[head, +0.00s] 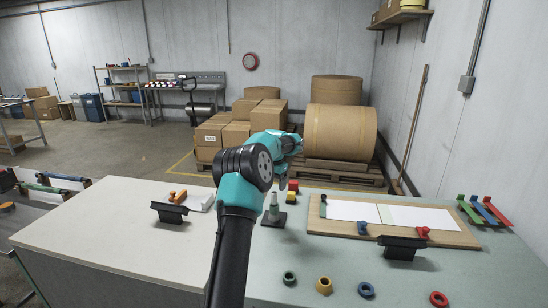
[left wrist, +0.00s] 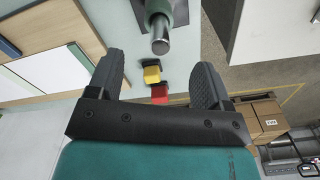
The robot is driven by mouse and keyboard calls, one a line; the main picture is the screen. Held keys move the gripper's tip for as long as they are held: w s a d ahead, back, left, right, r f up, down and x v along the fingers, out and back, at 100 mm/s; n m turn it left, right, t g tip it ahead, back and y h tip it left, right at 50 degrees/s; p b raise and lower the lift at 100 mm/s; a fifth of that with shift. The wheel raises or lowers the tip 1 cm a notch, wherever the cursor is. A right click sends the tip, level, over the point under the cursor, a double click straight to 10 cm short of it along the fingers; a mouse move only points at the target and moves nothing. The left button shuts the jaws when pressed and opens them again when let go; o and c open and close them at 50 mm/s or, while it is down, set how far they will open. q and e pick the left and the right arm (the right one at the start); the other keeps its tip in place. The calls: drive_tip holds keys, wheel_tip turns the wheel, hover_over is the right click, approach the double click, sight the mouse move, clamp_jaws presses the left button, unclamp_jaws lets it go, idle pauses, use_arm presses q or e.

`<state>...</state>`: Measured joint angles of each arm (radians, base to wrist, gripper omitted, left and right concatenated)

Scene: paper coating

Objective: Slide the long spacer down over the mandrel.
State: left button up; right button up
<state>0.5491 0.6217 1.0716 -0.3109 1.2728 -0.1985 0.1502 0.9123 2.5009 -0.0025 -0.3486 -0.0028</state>
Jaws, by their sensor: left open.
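The mandrel (head: 274,198) is an upright grey metal post on a dark square base near the table's middle. A green sleeve (head: 273,214), seemingly the long spacer, is around its lower part. In the left wrist view the mandrel's metal tip (left wrist: 160,45) sticks out of the green sleeve (left wrist: 156,8). My left gripper (left wrist: 158,80) is open, with nothing between its fingers. The mandrel's tip shows beyond the fingers and apart from them. In the head view my wrist hides most of the gripper. My right gripper is not in view.
Red and yellow blocks (head: 293,187) stand close behind the mandrel. A wooden board (head: 455,238) with white sheets lies to the right. The pale left tabletop (head: 110,225) is mostly clear.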

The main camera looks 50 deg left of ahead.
use_arm(q)
wheel_tip(320, 180, up, 14)
drive_tip(key=shift+f, duration=0.2)
idle(0.9)
